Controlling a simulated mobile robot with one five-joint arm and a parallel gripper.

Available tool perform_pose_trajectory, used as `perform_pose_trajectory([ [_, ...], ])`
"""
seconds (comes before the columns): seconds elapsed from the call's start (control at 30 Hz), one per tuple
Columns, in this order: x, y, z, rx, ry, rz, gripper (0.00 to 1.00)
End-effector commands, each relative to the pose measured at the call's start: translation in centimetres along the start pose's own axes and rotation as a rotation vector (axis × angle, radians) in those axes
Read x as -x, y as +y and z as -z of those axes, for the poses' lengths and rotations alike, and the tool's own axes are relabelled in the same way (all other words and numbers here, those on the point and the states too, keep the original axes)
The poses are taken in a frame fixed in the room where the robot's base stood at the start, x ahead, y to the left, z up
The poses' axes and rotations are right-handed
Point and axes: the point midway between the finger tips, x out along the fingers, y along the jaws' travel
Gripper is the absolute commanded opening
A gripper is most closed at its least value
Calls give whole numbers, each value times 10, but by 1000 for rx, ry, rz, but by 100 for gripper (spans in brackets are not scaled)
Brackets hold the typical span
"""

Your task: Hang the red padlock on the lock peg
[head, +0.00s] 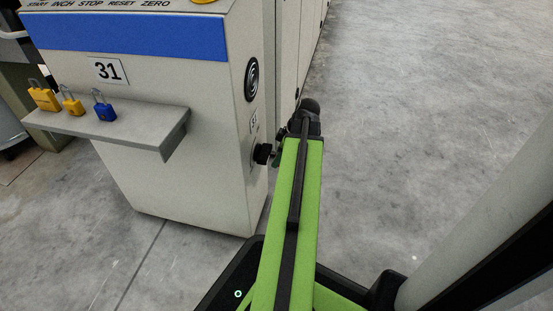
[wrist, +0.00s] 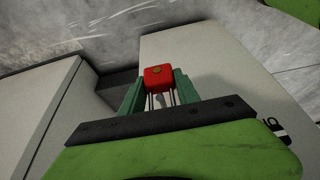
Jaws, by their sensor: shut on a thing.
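The red padlock (wrist: 159,76) shows in the wrist view between the two green fingers of my gripper (wrist: 159,84), which is shut on it. A small grey piece shows just below the padlock's body between the fingers; I cannot tell whether it is the shackle or the peg. In the head view my gripper is mostly hidden behind my arm, close to the side of the machine cabinet (head: 190,170). The padlock cannot be made out there. I cannot clearly make out the lock peg in either view.
A round black knob (head: 262,153) sits on the cabinet's side, below a small label (head: 253,122) and a dark round fitting (head: 251,79). A grey shelf (head: 150,128) on the front holds two yellow padlocks (head: 71,103) and a blue one (head: 104,108). Floor at right is clear.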

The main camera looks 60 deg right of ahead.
Motion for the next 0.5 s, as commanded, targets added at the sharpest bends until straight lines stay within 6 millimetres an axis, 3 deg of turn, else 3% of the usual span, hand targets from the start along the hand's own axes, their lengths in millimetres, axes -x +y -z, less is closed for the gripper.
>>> perform_pose_trajectory([
  [0.03,-4,0,10,4,0,1,0],
  [0.1,-17,0,1,0,0,-1,0],
  [0.47,-18,0,0,1,0,-1,0],
  [0.5,-18,0,0,1,0,-1,39],
])
